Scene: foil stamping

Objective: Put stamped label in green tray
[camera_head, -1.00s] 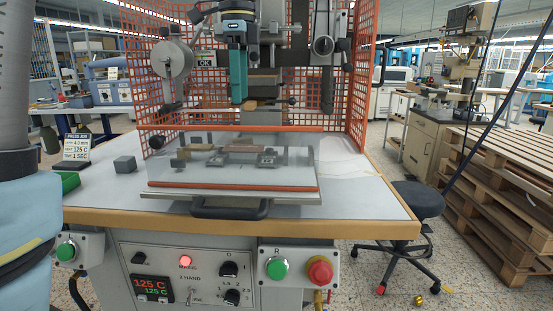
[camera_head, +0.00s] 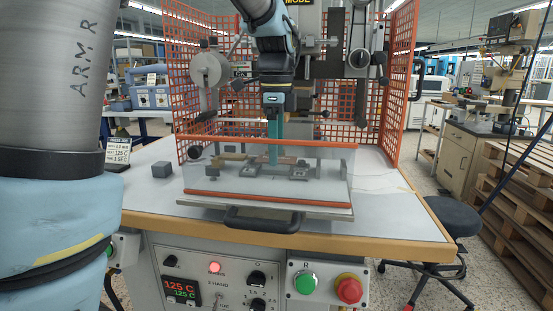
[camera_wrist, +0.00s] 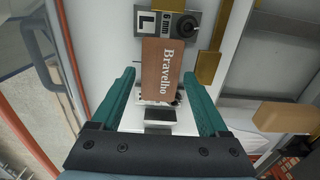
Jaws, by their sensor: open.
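The stamped label (camera_wrist: 162,68) is a brown rectangle with white lettering reading "Bravelho" in the wrist view. It lies on the press's small fixture, between and slightly ahead of my finger tips. My gripper (camera_wrist: 160,76) has two teal fingers, spread apart with a gap on each side of the label. In the head view my gripper (camera_head: 273,150) points down behind the clear guard (camera_head: 215,186) at the press bed. The label is hard to make out there. No green tray shows now; my arm covers the left side of the table.
An orange mesh cage (camera_head: 400,85) surrounds the press at the back and sides. The guard has orange edges and a black handle (camera_head: 262,220) in front. A grey block (camera_head: 162,169) and a sign card (camera_head: 118,151) stand to the left. The table's right side (camera_head: 385,205) is clear.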

